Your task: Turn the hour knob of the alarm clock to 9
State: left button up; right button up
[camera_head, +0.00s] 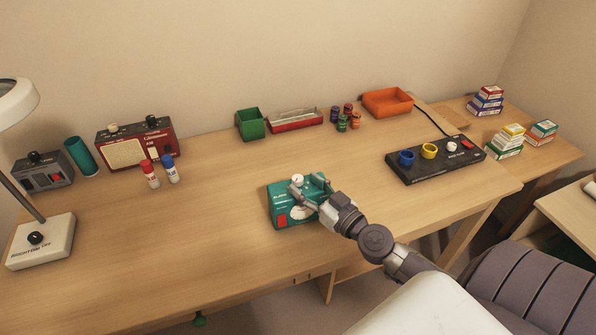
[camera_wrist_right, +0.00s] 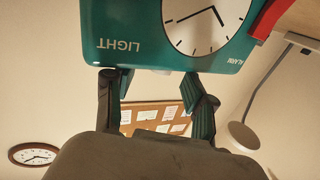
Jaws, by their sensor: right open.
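The alarm clock (camera_head: 281,215) is a teal box near the middle of the desk, with a red patch on its front and a white knob (camera_head: 297,180) on top. My right gripper (camera_head: 311,189) reaches over the right part of its top, fingers parted. The knob is beside the left finger; I cannot tell whether they touch. In the right wrist view the clock (camera_wrist_right: 140,30) appears upside down, with a white dial (camera_wrist_right: 205,22) and the word LIGHT. My left gripper is not in view.
A red radio (camera_head: 140,147), a grey box (camera_head: 44,174) and a lamp base (camera_head: 40,242) stand at left. Trays line the back, including an orange one (camera_head: 388,103). Bare desk lies left of the clock.

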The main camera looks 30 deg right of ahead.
aim_at(302, 182)
jog(key=shift+w+a, duration=0.1)
jog(key=shift+w, duration=1.65)
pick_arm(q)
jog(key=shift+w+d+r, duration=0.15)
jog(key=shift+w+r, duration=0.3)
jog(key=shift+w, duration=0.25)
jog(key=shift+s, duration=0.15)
